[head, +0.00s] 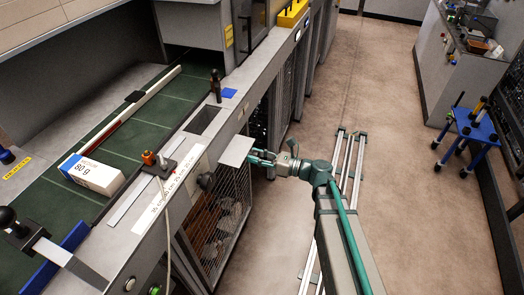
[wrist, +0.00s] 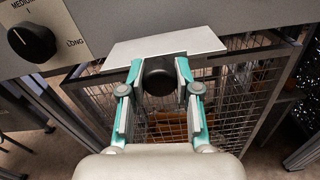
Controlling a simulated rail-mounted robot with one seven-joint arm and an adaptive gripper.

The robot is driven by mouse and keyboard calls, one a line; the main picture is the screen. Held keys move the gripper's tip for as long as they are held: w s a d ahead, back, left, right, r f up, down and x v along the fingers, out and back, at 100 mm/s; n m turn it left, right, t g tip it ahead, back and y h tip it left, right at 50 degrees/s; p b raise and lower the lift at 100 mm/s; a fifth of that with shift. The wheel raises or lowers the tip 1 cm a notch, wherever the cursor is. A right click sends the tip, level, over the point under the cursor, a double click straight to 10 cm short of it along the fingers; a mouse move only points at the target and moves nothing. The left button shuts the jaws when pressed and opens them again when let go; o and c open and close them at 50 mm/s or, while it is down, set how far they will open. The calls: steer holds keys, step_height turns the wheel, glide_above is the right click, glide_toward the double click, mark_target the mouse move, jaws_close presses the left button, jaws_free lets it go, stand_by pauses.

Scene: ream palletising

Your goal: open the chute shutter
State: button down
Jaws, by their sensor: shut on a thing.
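The chute shutter (head: 237,151) is a pale grey flat plate that sticks out from the front edge of the bench. In the wrist view the shutter (wrist: 165,46) lies just beyond the fingers, with a black round knob (wrist: 159,77) at its near edge. My gripper (head: 259,157) is at the plate's outer end, and in the wrist view its teal fingers (wrist: 158,72) are closed on both sides of the knob. A dark square opening (head: 204,119) shows in the bench top behind the plate. The knob is hard to make out in the head view.
A white and blue ream (head: 93,175) lies on the green conveyor (head: 120,141). A black dial (wrist: 32,43) is on the bench front, left of the plate. A wire mesh cage (head: 215,217) is below.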

steer(key=shift+d, duration=0.2)
steer(key=c, duration=0.8)
jaws_free()
steer(key=shift+a, duration=0.1)
steer(key=v, duration=1.2)
